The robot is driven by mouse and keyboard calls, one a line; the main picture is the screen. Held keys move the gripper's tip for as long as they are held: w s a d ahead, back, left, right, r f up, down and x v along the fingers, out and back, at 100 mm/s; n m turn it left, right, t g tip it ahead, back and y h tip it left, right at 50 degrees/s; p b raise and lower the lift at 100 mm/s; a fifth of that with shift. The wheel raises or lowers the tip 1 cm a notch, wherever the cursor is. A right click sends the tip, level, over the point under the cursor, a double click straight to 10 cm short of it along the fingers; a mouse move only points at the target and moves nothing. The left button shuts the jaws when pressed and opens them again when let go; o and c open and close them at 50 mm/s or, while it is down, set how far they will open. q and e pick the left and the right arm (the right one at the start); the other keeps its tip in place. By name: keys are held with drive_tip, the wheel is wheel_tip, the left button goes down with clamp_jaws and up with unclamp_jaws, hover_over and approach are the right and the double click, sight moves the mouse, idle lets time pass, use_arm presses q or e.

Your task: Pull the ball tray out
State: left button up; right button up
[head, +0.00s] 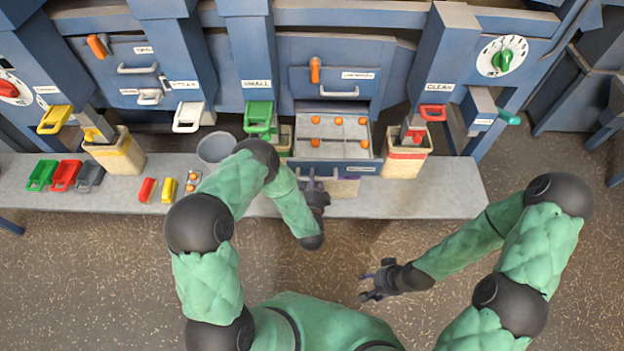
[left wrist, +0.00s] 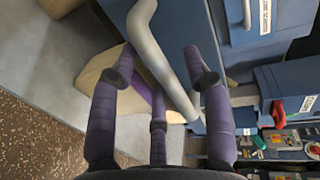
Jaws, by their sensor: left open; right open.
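The ball tray (head: 346,133) is a grey, divided drawer with several orange balls in it. It stands out from the blue machine at the middle of the head view, over the bench. My left gripper (head: 315,184) is at the tray's front edge. In the left wrist view the tray's blue front (left wrist: 180,35) carries a grey bar handle (left wrist: 165,65). The fingers of my left gripper (left wrist: 162,75) are open on both sides of the handle; contact cannot be told. My right gripper (head: 374,281) is open and empty over the floor, away from the bench.
The grey bench (head: 450,190) runs below the machine. Tan bins stand on it left (head: 115,152) and right (head: 405,155) of the tray. A grey bucket (head: 216,147) and small coloured blocks stand at left. A closed drawer (head: 340,80) is above the tray.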

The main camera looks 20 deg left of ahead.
use_arm(q)
drive_tip(key=v, duration=1.1)
drive_tip(key=shift+s, duration=0.15)
drive_tip(key=shift+d, duration=0.1)
wheel_tip(320, 180, down, 9)
drive_tip(key=s+d+n+g+h, duration=0.25)
drive_tip(key=n+g+h, duration=0.25)
drive_tip(key=n+g, duration=0.3)
drive_tip(key=s+d+n+g+h, duration=0.2)
drive_tip(key=s+n+g, duration=0.4)
drive_tip(key=s+n, duration=0.3)
drive_tip(key=s+h, duration=0.1)
drive_tip(key=s, duration=0.3)
drive_tip(key=shift+g, duration=0.3)
